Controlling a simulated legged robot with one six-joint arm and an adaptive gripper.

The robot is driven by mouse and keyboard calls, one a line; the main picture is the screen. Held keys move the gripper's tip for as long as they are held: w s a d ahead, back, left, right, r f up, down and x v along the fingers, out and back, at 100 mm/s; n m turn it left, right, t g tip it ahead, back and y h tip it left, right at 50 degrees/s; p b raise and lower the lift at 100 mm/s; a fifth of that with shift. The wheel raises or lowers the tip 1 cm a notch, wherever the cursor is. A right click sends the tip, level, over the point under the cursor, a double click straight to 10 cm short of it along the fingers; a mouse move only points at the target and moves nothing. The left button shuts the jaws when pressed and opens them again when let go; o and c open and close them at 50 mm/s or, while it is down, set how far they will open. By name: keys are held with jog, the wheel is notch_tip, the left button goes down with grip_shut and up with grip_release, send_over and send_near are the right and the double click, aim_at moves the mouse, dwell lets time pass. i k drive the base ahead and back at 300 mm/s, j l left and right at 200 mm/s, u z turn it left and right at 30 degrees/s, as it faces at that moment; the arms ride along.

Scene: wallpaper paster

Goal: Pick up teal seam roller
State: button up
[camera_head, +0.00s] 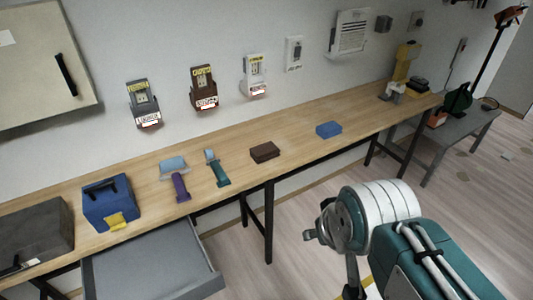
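The teal seam roller (219,173) lies on the wooden workbench (330,150). It has a pale blue head towards the wall and a teal handle towards the front edge. A purple-handled tool (181,188) with a wider pale blue head lies just left of it, apart from it. My white and teal arm is at the lower right, in front of the bench and well away from the roller. I cannot make out my gripper's fingers in this view.
A blue box (109,207) and a grey case (32,237) stand at the left. A brown block (265,152) and a blue block (329,129) lie to the right. An open drawer (150,272) juts out below. Holders (203,88) hang on the wall.

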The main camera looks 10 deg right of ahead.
aim_at(223, 181)
jog(key=i+j+u, duration=0.15)
jog(key=i, duration=0.3)
jog(key=i+j+u, duration=0.15)
jog(key=i, duration=0.35)
jog(key=j, duration=0.1)
